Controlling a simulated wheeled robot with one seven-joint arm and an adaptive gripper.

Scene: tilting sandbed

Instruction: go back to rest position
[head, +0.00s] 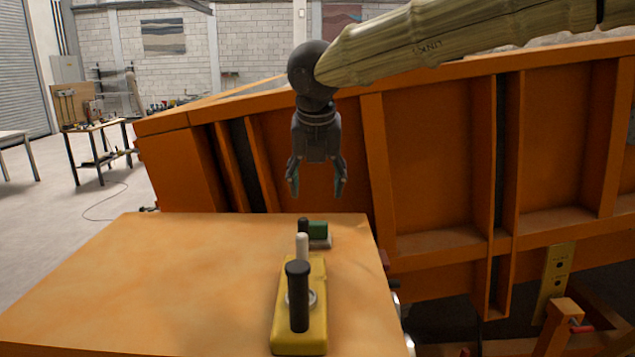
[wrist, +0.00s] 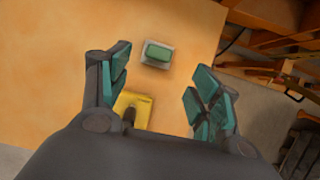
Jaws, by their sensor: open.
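My gripper (head: 316,188) hangs pointing down above the far part of the orange tabletop, open and empty. In the wrist view its two teal-padded fingers (wrist: 160,95) are spread apart with nothing between them. Below it on the tabletop is a green block-shaped part (head: 318,229) on a small grey base, which also shows in the wrist view (wrist: 158,52). A yellow control box (head: 299,335) with a black lever (head: 298,296) stands nearer to me.
The orange tabletop (head: 150,290) is clear on its left side. The large orange sandbed frame (head: 435,170) rises behind and to the right, close behind my gripper. A small workbench (head: 95,125) with items stands far left on open floor.

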